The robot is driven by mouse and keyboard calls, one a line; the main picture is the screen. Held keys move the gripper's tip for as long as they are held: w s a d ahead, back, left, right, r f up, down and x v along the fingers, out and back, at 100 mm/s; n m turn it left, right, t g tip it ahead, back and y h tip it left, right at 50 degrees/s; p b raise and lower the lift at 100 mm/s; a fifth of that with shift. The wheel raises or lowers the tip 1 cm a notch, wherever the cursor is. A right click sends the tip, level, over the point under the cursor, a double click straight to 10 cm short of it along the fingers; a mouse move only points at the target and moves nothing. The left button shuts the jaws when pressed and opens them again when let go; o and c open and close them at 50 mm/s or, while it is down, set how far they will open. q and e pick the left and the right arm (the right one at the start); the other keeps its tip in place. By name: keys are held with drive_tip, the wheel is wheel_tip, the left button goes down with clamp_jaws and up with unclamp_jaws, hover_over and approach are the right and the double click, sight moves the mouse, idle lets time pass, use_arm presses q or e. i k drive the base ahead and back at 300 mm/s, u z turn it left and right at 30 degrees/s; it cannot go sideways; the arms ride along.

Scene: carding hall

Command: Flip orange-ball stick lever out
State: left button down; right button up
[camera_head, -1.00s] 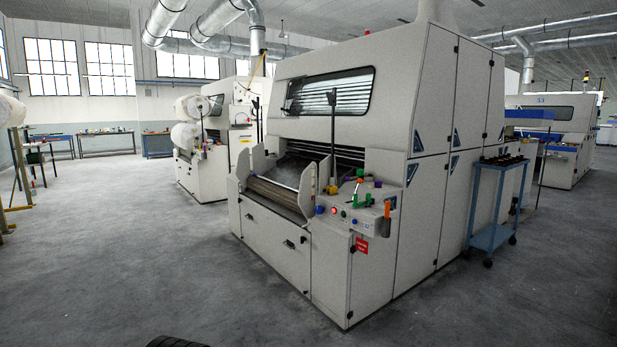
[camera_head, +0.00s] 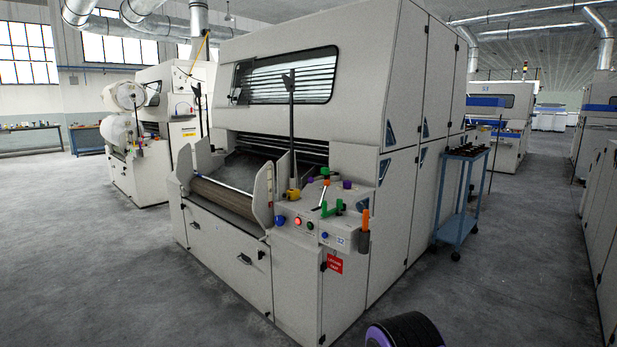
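The carding machine's control panel (camera_head: 302,222) is at the front right corner of the large off-white machine. A thin pale stick lever with an orange ball (camera_head: 326,182) stands on it, leaning slightly. A green knob (camera_head: 325,171) shows just above the orange ball; I cannot tell whether they touch. A larger orange handle (camera_head: 364,219) is on the panel's right side. Neither of my grippers is in view, and nothing of mine touches the lever.
A blue cart (camera_head: 458,229) stands along the machine's right side. A dark round part with a purple ring (camera_head: 405,330) shows at the bottom edge; I cannot tell what it is. Grey floor (camera_head: 120,270) is clear in front and left.

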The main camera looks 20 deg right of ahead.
sight(326, 183)
drive_tip(key=z, duration=0.15)
drive_tip(key=i, duration=1.2)
drive_tip(key=z, duration=0.85)
drive_tip(key=i, duration=0.85)
drive_tip(key=z, duration=0.45)
